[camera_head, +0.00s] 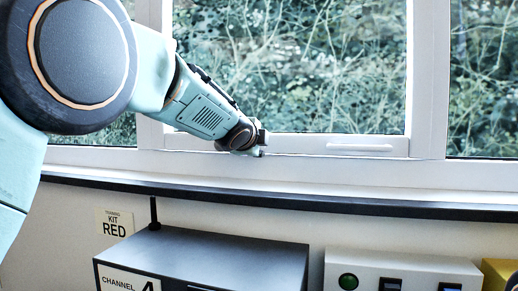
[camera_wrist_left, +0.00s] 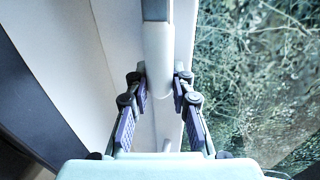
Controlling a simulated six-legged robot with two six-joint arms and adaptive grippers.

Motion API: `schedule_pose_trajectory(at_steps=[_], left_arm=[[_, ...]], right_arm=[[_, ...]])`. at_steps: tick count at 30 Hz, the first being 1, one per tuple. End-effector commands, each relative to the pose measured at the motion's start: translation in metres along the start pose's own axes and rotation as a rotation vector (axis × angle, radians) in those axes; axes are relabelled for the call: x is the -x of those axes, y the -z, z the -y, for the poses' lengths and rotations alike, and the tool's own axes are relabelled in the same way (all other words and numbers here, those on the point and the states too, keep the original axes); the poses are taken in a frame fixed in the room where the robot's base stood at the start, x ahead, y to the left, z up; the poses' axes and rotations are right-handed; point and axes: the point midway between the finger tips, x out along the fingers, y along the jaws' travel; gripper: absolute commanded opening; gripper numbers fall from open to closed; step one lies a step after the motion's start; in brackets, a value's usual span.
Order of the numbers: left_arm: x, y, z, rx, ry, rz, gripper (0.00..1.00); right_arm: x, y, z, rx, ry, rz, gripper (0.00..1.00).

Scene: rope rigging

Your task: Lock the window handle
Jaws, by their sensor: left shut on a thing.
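My left gripper (camera_head: 262,140) is at the lower rail of the window sash in the head view, its arm coming in from the left. In the left wrist view, the gripper (camera_wrist_left: 162,80) has its two fingers on either side of a rounded white window handle (camera_wrist_left: 158,55), closed on it near its end. In the head view the gripper hides what it holds. A pale horizontal bar (camera_head: 360,147) shows on the sash rail to the right of the gripper; I cannot tell whether it is part of the same handle. My right gripper is not in view.
A dark-edged sill (camera_head: 330,200) runs below the window. Below it stand a dark box (camera_head: 220,255) labelled CHANNEL, a white panel (camera_head: 400,265) with a green button, and part of a yellow box (camera_head: 500,275). A KIT RED label (camera_head: 114,224) is on the wall.

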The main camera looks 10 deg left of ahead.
Motion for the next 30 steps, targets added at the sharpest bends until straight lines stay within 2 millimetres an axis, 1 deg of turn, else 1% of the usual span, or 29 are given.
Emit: schedule_pose_trajectory(at_steps=[1, 9, 10, 18, 30], left_arm=[[-0.0006, -0.0011, -0.0030, -0.007, -0.007, 0.004, 0.00], [-0.0007, -0.0012, -0.0037, -0.009, -0.009, 0.004, 0.00], [-0.0008, -0.0012, -0.0038, -0.009, -0.009, 0.004, 0.24], [-0.0005, -0.0007, -0.0025, -0.006, -0.006, 0.002, 0.46], [0.0020, 0.0000, -0.0011, -0.003, -0.003, 0.000, 0.46]], right_arm=[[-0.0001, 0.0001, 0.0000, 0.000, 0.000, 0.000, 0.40], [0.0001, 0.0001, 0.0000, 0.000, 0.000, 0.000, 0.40], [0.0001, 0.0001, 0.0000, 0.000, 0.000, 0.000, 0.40], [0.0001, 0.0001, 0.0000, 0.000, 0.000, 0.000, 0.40], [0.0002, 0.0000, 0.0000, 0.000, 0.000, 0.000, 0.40]])
